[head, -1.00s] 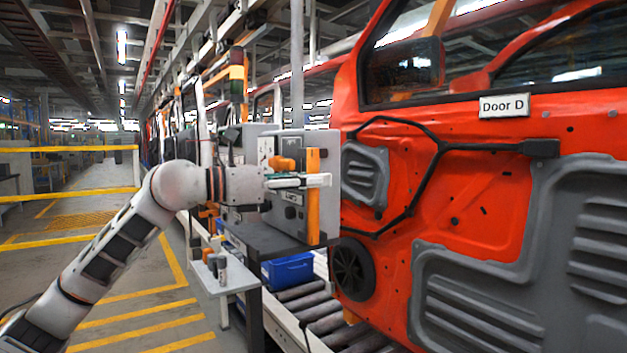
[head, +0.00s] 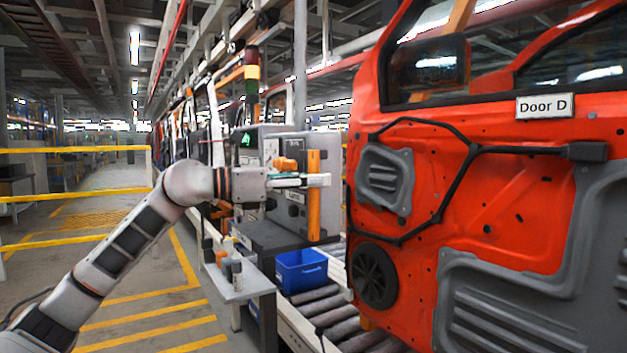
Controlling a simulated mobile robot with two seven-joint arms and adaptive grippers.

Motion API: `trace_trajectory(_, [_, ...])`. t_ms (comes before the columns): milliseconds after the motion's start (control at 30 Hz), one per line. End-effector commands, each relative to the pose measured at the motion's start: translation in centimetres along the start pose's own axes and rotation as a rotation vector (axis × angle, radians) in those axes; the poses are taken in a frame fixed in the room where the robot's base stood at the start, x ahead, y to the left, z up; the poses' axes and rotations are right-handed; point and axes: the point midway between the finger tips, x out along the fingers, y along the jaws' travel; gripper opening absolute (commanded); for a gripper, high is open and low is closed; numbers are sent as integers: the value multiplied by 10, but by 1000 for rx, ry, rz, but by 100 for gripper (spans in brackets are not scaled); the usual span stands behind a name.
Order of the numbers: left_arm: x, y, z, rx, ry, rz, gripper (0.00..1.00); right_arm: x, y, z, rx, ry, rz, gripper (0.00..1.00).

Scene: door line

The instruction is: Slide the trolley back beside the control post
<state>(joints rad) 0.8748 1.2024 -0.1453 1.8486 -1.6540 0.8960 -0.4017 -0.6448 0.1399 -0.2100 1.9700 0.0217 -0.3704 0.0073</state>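My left gripper (head: 300,181) reaches in from the left. Its fingers are at an upright orange bar (head: 313,218), one passing across its front, and look shut on it. The bar stands by the front edge of a dark grey top (head: 272,240), which I take for the trolley; its lower part is mostly hidden. Behind are grey boxes, one with a small green screen (head: 248,140); I cannot tell for certain which is the control post. My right gripper is not in view.
A light shelf (head: 240,290) with several small bottles stands at the front left. A blue bin (head: 301,270) sits on the rollers (head: 325,305). The red door (head: 455,215) fills the right. Yellow rails (head: 75,198) stand left; striped floor lies clear between.

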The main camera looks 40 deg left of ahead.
Motion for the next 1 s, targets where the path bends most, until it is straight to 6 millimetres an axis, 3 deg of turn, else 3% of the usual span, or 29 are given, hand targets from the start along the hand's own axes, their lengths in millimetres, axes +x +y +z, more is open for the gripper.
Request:
trace_trajectory(467, [-3, 2, 0, 0, -1, 4, 34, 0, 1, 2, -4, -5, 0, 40])
trace_trajectory(1000, [-46, 3, -2, -4, 1, 6, 34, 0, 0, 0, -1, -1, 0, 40])
